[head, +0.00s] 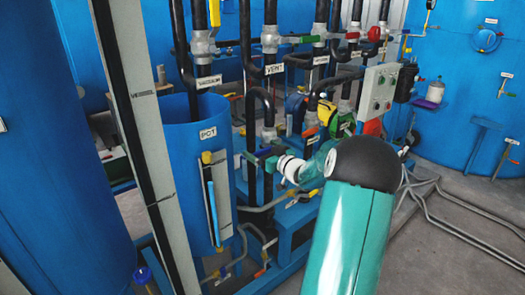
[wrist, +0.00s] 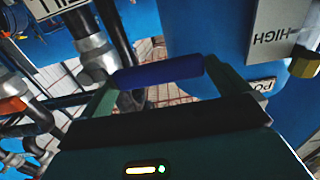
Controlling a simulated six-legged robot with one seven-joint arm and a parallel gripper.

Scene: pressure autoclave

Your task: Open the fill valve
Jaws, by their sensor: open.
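In the wrist view a dark blue lever sleeve (wrist: 155,71), likely the fill valve's handle, lies crosswise between the two green fingers of my gripper (wrist: 160,80). The gripper is open; whether either finger touches the sleeve I cannot tell. A grey pipe fitting (wrist: 95,57) is just beyond it, under a partly cut-off upside-down label (wrist: 57,6). In the head view my gripper (head: 262,159) is at the lower pipes right of the blue pot. The blue sleeve cannot be made out there, and no FILL label is readable.
The blue pot (head: 205,112) stands left of my gripper. Black pipes with VACUUM (head: 209,83) and VENT (head: 274,69) labels rise behind it. A grey control box (head: 378,92) is at right. The floor (head: 455,225) at lower right is open, crossed by grey pipes.

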